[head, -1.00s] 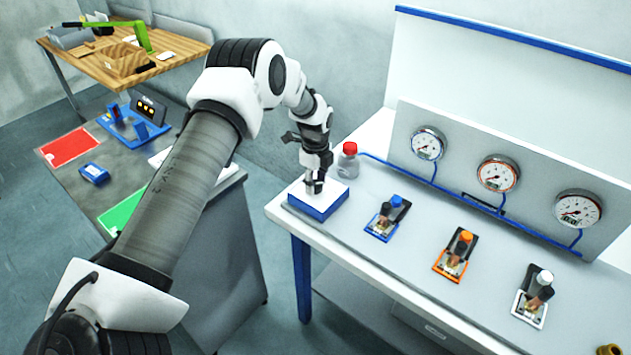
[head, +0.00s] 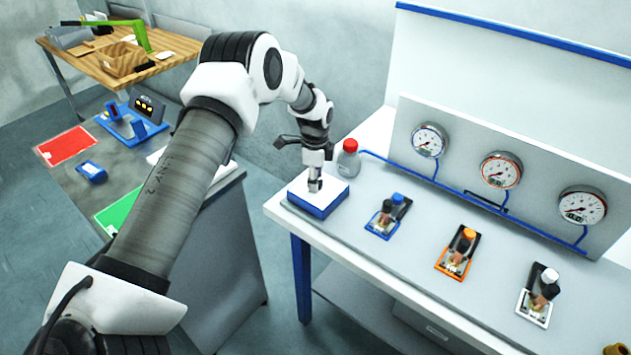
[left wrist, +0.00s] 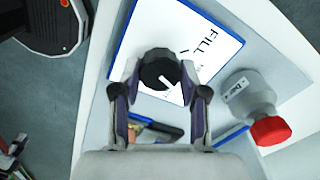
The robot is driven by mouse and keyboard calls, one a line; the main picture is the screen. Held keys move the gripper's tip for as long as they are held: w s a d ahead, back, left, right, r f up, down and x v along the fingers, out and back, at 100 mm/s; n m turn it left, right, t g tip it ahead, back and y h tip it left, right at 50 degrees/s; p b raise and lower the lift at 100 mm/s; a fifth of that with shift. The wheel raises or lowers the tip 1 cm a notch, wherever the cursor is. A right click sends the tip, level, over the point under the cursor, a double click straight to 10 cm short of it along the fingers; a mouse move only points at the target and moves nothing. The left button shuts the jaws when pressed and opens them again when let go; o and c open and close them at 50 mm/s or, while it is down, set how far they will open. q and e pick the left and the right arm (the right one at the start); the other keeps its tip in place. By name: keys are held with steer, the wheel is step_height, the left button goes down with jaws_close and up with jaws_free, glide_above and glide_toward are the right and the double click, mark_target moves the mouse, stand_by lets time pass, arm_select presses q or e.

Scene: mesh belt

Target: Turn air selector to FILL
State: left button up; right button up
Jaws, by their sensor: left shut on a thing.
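The air selector is a white plate with a blue edge (head: 326,202) at the left end of the bench; it also shows in the left wrist view (left wrist: 146,22). In that view its round black knob (left wrist: 155,66) carries a white mark on its lower right side. The printed word FILL (left wrist: 204,42) is up and right of the knob, with a short black line between them. My left gripper (head: 315,184) points down over the plate, its two fingers (left wrist: 161,72) shut on the knob from both sides. In the head view it hides the knob. My right gripper is not in view.
A grey bottle with a red cap (head: 349,160) stands close behind the plate; it also shows in the left wrist view (left wrist: 246,96). Blue (head: 386,220), orange (head: 457,254) and white (head: 535,299) fixtures stand rightward, below three gauges (head: 501,170). A grey side table (head: 120,170) is at left.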

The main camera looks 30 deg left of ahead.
arm_select(q)
steer(key=n, duration=0.2)
steer(key=shift+s+f+n, duration=0.15)
steer(key=shift+f+n, duration=0.1)
steer(key=shift+n, duration=0.15)
steer(key=n, duration=0.3)
steer(key=shift+n+b, duration=0.3)
steer(key=shift+b, duration=0.1)
steer(key=n, duration=0.6)
steer(key=shift+n, duration=0.3)
steer(key=o, duration=1.1)
steer(key=shift+o, duration=0.2)
steer(key=shift+r, duration=0.2)
